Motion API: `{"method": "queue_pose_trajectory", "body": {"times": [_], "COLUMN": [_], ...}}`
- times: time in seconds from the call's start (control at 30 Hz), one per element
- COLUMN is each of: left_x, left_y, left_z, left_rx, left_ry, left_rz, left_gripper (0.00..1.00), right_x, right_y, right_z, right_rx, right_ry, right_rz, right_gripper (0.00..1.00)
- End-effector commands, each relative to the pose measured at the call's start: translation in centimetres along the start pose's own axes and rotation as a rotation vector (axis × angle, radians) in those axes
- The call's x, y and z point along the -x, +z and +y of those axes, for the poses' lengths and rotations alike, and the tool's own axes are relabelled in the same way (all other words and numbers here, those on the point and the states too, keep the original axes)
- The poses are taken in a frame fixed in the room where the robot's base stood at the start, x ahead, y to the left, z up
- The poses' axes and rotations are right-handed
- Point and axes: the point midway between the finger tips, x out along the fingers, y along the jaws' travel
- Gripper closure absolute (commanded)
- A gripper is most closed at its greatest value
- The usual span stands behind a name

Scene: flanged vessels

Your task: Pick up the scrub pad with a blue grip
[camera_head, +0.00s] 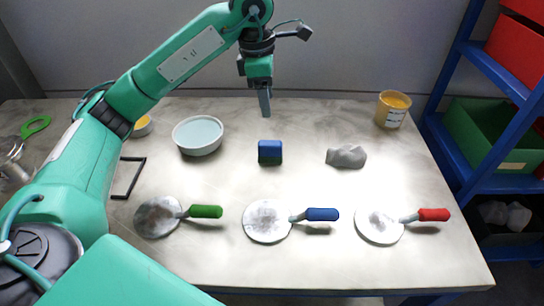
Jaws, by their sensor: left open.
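The scrub pad with a blue grip (270,152) looks to be the small block in the middle of the table, with a blue top and a darker lower part. It stands free on the tabletop. My left gripper (265,103) hangs fingers down near the table's back edge, above and behind the block in the picture. It is open and apart from the block, with nothing visible in it. The fingers overlap in this view, so their gap is hard to see. My right gripper is out of view.
Three round discs with handles, green (206,211), blue (322,214) and red (433,215), lie along the front. A white bowl (198,137) is left of the block, a grey lump (346,156) right. A yellow jar (392,109) stands back right, beside a blue shelf (463,178).

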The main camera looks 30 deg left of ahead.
Motion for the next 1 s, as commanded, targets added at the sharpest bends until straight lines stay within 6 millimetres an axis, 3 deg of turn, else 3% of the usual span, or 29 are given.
{"method": "queue_pose_trajectory", "body": {"times": [0.4,0.67,1.0], "left_x": [-7.2,-9.0,-13.1], "left_y": [-0.2,-0.4,-0.9], "left_z": [-0.1,-0.2,-0.5], "left_rx": [0.001,0.001,0.0], "left_ry": [-0.001,-0.001,-0.002], "left_rz": [0.007,0.006,0.006], "left_gripper": [0.45,0.45,0.45], "right_x": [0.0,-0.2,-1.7], "right_y": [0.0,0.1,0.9], "right_z": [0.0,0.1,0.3], "right_rx": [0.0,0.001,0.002], "right_ry": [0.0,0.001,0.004], "right_rz": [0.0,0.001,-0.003], "right_gripper": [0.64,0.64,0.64]}}
